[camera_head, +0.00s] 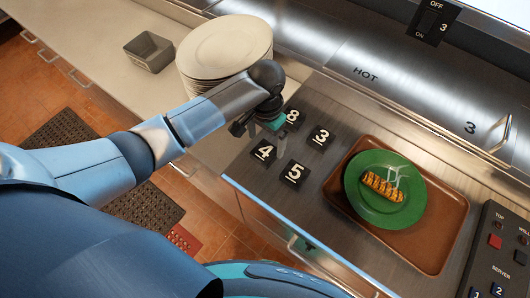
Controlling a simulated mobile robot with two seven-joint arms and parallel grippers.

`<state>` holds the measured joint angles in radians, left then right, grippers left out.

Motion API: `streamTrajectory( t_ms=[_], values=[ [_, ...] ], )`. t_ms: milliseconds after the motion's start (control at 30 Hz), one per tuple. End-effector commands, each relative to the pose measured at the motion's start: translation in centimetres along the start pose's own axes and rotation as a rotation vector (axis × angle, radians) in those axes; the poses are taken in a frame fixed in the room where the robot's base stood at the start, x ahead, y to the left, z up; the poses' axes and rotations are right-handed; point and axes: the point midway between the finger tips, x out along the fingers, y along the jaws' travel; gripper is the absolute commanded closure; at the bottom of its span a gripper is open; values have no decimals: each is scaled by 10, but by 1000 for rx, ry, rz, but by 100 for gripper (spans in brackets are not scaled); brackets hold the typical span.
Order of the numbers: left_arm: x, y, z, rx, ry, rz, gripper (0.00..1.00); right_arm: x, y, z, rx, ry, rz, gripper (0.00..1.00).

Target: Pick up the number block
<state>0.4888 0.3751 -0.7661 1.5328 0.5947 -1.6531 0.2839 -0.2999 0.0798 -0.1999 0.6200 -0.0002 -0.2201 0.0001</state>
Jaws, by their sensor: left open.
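Several dark number blocks lie on the steel counter (318,170) in the camera_head view: block 8 (293,115), block 3 (321,136), block 4 (263,153) and block 5 (295,172). They are small black squares with white digits. My left gripper (264,132) is open and hangs over the counter among the blocks, close to 8 and 4. My right gripper is not in view.
A brown tray (445,245) with a green plate (372,212) of grilled food stands right of the blocks. A stack of white plates (225,45) and a grey container (150,50) stand behind my left arm. A button panel (497,240) is at the lower right.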

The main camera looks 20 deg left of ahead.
Motion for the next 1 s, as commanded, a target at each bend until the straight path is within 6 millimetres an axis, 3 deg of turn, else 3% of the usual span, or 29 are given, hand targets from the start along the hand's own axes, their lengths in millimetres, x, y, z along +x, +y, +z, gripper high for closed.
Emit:
streamTrajectory(
  t_ms=[367,667,1000],
  values=[
    [47,-3,1,0,-2,0,0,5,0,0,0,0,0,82],
    [51,-3,0,1,0,-1,0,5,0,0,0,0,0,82],
    [51,-3,0,0,0,-1,37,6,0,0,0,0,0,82]
  ],
)
